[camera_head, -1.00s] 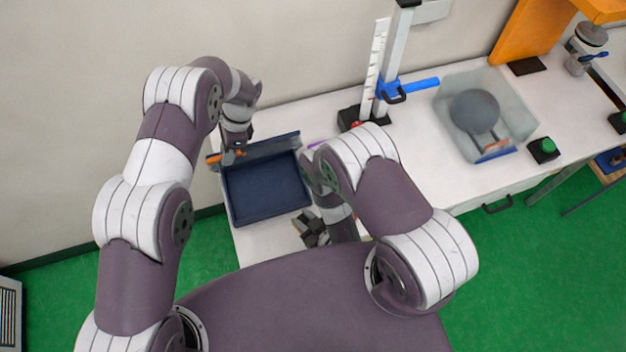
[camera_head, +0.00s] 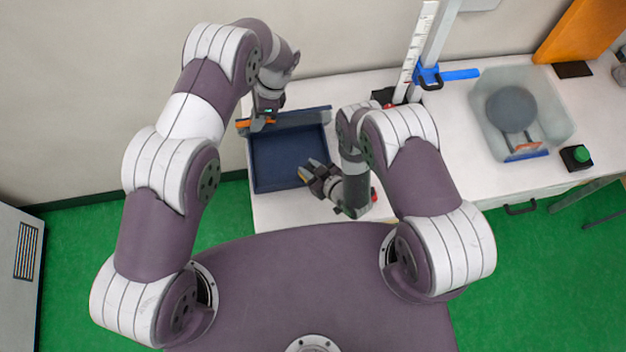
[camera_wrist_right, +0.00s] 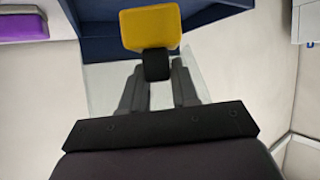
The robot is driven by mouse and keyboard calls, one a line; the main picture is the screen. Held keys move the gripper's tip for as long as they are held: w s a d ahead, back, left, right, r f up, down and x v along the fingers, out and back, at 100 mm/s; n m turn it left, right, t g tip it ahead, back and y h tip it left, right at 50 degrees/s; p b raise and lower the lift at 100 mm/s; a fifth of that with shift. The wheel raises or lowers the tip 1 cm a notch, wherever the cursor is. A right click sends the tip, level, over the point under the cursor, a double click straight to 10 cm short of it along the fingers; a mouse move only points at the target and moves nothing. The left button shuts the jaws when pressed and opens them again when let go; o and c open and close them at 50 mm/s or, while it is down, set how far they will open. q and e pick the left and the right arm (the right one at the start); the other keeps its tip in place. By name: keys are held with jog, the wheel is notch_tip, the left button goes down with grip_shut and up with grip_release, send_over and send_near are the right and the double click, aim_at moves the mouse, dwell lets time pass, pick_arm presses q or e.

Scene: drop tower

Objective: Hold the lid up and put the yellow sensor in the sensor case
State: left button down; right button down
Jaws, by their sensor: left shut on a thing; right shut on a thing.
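The dark blue sensor case (camera_head: 288,183) stands open on the white bench, and its inside looks empty. Its lid (camera_head: 300,119) is raised along the far side. My left gripper (camera_head: 262,120) is shut on the orange piece at the lid's left end. My right gripper (camera_head: 314,172) is shut on the yellow sensor (camera_wrist_right: 150,28) by a black part below the yellow block. In the head view the sensor (camera_head: 304,174) shows small at the case's right edge. In the right wrist view the sensor overlaps the case's blue wall (camera_wrist_right: 95,48); I cannot tell its height above it.
A purple thing (camera_wrist_right: 18,26) lies on the bench in the right wrist view. A white scale post with a blue clamp (camera_head: 430,78) stands behind my right arm. A clear bin (camera_head: 520,110) with a grey ball and a green button (camera_head: 576,156) are further right.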

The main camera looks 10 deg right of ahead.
jog(key=w+f, duration=0.2)
jog(key=w, duration=0.1)
jog(key=w+f, duration=0.1)
jog(key=w, duration=0.1)
jog(key=shift+w+f, duration=0.1)
jog(key=shift+f, duration=0.85)
jog(key=shift+f, duration=0.55)
jog(key=c, duration=0.8)
grip_release()
jog(key=v, duration=1.2)
jog(key=shift+s+r, duration=0.1)
jog(key=shift+s, duration=0.15)
